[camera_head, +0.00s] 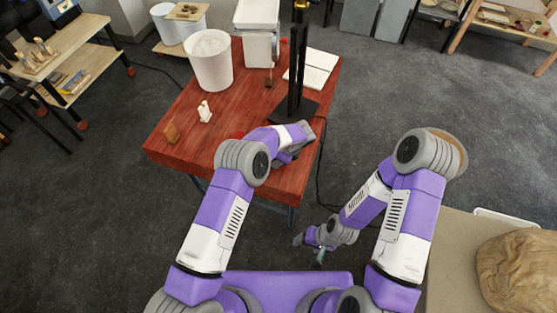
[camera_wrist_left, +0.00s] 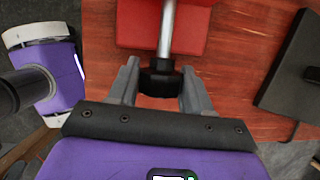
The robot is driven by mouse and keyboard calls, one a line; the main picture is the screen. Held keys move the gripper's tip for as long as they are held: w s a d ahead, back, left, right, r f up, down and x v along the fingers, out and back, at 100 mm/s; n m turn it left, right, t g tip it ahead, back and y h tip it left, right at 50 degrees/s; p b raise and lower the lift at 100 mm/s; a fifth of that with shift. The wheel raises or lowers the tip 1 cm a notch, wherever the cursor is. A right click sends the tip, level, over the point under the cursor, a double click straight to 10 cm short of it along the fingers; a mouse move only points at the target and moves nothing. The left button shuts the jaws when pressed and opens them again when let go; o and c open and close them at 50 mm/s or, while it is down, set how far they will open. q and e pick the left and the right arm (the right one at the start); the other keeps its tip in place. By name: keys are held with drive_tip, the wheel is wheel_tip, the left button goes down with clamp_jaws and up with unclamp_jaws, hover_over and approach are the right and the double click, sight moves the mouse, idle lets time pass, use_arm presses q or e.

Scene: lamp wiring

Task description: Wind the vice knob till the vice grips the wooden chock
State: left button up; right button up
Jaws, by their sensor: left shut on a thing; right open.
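The red vice (camera_wrist_left: 190,25) lies at the top of the left wrist view, with its silver screw (camera_wrist_left: 167,28) running down to the black vice knob (camera_wrist_left: 158,78). My left gripper (camera_wrist_left: 160,86) has one finger on each side of the knob and is shut on it. In the head view my left arm hides most of the vice and the knob. I cannot make out a chock between the jaws. A small wooden block (camera_head: 171,132) stands near the table's left corner. My right gripper (camera_head: 310,242) is open and empty, low beside the table.
A cable hangs off the right edge. A sack (camera_head: 518,270) lies at lower right.

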use_arm(q)
drive_tip(key=shift+d+f+g+y+b, duration=0.1)
drive_tip(key=shift+g+y+b, duration=0.2)
drive_tip(key=shift+g+b, duration=0.75)
drive_tip(key=shift+t, duration=0.25)
drive_tip(key=o, duration=0.7)
drive_tip(key=shift+d+r, duration=0.1)
drive_tip(key=shift+r, duration=0.35)
drive_tip(key=v, duration=0.6)
drive_tip(key=shift+d+r, duration=0.25)
drive_tip(key=shift+r, duration=0.05)
